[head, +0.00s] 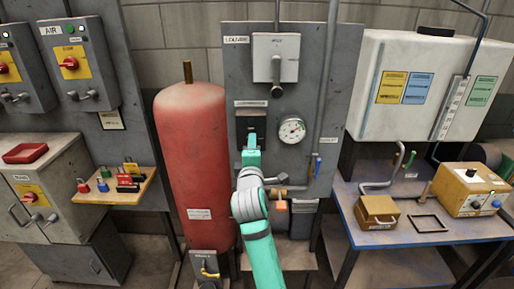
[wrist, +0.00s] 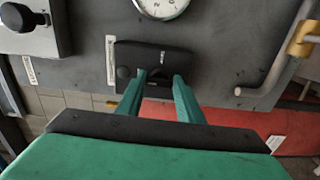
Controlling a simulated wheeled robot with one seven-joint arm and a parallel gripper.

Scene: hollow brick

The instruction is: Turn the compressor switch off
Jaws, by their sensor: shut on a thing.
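The compressor switch is a dark box (head: 250,113) on the grey panel, left of the round gauge and beside the red tank. In the wrist view the switch box (wrist: 180,58) lies straight ahead, turned sideways. My gripper (head: 252,134) reaches up to its lower part. In the wrist view the two green fingers of my gripper (wrist: 160,76) are on either side of the switch's small dark knob and shut on it. The knob is mostly hidden between the fingertips, so its exact position is unclear.
The gauge (head: 291,130) sits close to the right of the switch. A lever box (head: 276,58) is above. The red tank (head: 190,150) stands close on the left. Pipes and a yellow-brass fitting (wrist: 303,38) run along the panel below. A blue table (head: 420,226) stands right.

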